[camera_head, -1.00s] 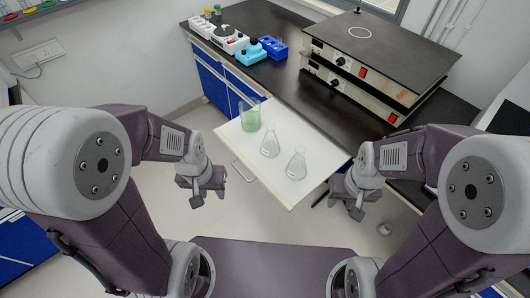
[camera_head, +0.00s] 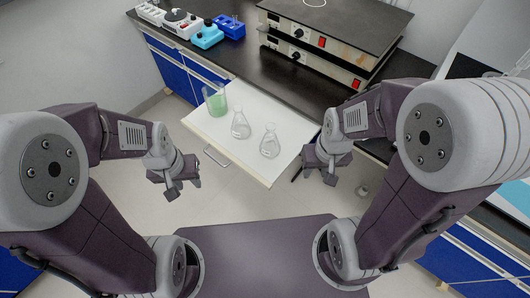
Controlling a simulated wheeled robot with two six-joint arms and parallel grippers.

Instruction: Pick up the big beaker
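The big beaker (camera_head: 215,99) holds green liquid and stands upright on the white pulled-out drawer board (camera_head: 272,174), near its far left corner. Two clear conical flasks, one in the middle (camera_head: 240,124) and one further right (camera_head: 270,142), stand on the same board. My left gripper (camera_head: 178,184) is in front of the board's left side, apart from the beaker, with nothing visible in it. My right gripper (camera_head: 324,172) is by the board's right edge, apart from the glassware, also with nothing visible in it. The finger gaps are too small to make out on both.
Stacked hotplate units (camera_head: 322,50) stand on the black bench top (camera_head: 250,68). Blue and white lab devices (camera_head: 206,36) sit at the bench's back left. A drawer handle (camera_head: 217,156) sticks out at the board's front. The floor at left is clear.

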